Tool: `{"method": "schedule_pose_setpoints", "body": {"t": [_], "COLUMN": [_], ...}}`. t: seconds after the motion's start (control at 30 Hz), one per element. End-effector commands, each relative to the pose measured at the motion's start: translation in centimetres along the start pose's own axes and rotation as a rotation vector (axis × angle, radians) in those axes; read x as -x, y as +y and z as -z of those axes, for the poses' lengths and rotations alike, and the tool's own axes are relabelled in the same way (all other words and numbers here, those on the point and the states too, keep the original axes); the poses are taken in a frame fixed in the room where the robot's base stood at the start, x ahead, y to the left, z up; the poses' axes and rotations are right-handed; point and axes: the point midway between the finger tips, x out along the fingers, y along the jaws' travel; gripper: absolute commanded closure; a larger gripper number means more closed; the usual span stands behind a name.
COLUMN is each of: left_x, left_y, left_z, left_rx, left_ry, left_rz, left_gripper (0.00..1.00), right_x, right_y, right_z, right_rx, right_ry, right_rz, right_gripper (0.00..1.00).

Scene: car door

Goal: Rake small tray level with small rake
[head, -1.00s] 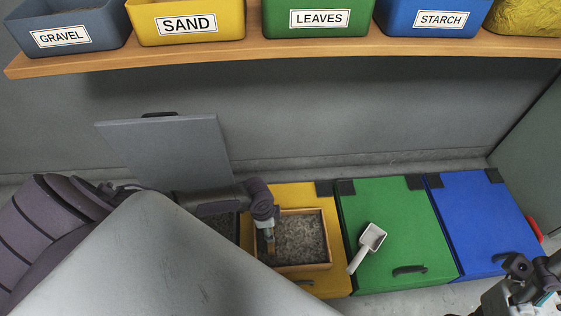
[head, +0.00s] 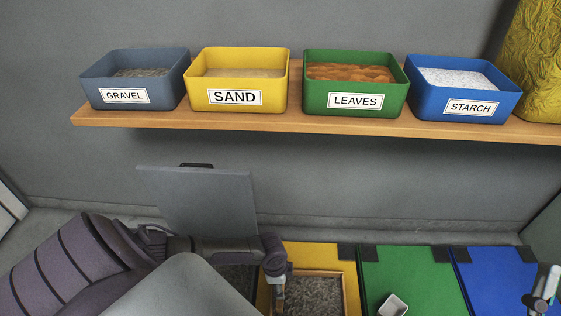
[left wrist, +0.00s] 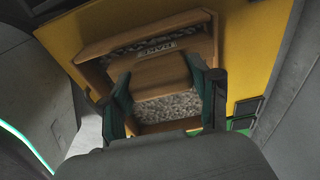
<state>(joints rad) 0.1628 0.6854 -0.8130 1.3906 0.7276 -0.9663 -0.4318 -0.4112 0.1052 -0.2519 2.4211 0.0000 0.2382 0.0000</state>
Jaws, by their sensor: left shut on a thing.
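The small tray is a wooden frame (head: 344,292) filled with grey gravel, standing on a yellow lid at the bottom of the head view. Its gravel (left wrist: 168,108) also shows in the left wrist view, with a small label (left wrist: 157,48). My left gripper (head: 279,293) is over the tray's left side. In the left wrist view its dark fingers (left wrist: 165,95) are shut on a flat wooden piece, the small rake (left wrist: 160,73), above the gravel. Whether the rake touches the gravel is unclear. My right gripper (head: 540,300) is partly visible at the lower right edge.
A grey lid (head: 197,198) stands raised behind my left arm. A light scoop (head: 392,306) lies on the green lid (head: 410,272), beside the blue lid (head: 505,272). Labelled bins of gravel, sand, leaves and starch stand on a wooden shelf (head: 250,122) above.

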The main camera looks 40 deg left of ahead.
Motion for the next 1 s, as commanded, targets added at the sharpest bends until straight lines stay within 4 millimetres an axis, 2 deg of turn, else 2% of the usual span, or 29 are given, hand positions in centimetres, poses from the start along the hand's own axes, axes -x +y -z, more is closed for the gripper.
{"method": "schedule_pose_setpoints", "body": {"t": [0.47, 1.0], "left_x": [1.5, 2.9], "left_y": [0.0, 0.0], "left_z": [0.2, 0.4], "left_rx": [0.0, 0.0], "left_ry": [0.001, 0.001], "left_rz": [0.0, 0.0], "left_gripper": [0.75, 0.75], "right_x": [0.9, 4.8], "right_y": [0.8, 1.8], "right_z": [-5.5, -10.7], "right_rx": [0.014, 0.024], "right_ry": [-0.35, -0.736], "right_rz": [-0.016, -0.039], "right_gripper": [0.52, 0.52]}}
